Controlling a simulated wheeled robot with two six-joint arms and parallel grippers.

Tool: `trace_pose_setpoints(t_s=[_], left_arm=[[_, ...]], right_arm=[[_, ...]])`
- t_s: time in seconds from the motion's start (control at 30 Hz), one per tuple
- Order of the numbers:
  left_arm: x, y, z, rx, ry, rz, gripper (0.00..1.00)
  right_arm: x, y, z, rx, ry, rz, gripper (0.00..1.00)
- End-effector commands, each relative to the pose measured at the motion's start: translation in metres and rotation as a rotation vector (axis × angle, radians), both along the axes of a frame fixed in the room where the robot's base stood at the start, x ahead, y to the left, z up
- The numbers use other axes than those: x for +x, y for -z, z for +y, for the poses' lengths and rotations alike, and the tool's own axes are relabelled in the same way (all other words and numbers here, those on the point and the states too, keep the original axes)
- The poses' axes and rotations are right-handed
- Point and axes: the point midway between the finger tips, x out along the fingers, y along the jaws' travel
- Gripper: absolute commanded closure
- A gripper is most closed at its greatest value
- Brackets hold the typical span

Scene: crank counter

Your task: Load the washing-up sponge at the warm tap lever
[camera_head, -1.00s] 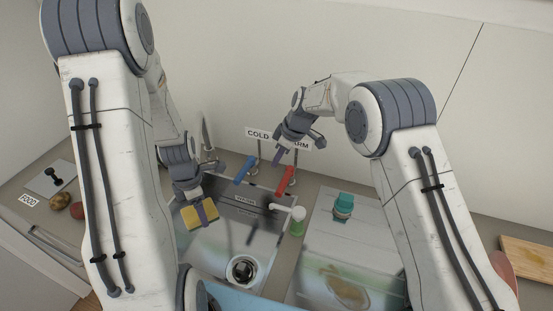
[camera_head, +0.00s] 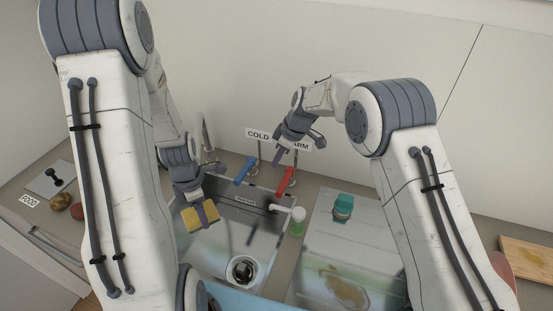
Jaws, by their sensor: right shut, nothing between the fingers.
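The yellow sponge (camera_head: 193,219) is in my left gripper (camera_head: 203,211), whose finger lies across it, over the left side of the sink. The red lever (camera_head: 286,180) stands behind the sink under the sign ending in "ARM" (camera_head: 302,145), whose first letter is hidden by my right gripper. My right gripper (camera_head: 279,157) is shut and empty, just above and left of the top of the red lever. Whether it touches the lever I cannot tell. The blue lever (camera_head: 244,171) is to the left, under the "COLD" sign (camera_head: 258,134).
The sink (camera_head: 225,240) has a dark drain (camera_head: 242,270) and a spout (camera_head: 283,208) at its right. A green bottle (camera_head: 297,228) and a teal-topped item (camera_head: 343,205) stand right of it.

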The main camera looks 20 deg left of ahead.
Motion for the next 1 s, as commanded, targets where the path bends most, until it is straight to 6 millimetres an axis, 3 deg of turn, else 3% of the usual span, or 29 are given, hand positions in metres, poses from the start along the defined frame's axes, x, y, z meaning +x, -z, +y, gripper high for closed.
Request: trace_pose_setpoints(t_s=[0.5, 1.0], left_arm=[[-0.029, -0.034, -0.027, 0.000, 0.001, 0.000, 0.71], [-0.032, -0.035, -0.029, 0.001, 0.001, -0.001, 0.71]], right_arm=[[0.000, -0.028, 0.000, 0.000, 0.000, 0.000, 1.00], [0.000, -0.029, 0.000, 0.000, 0.000, 0.000, 1.00]])
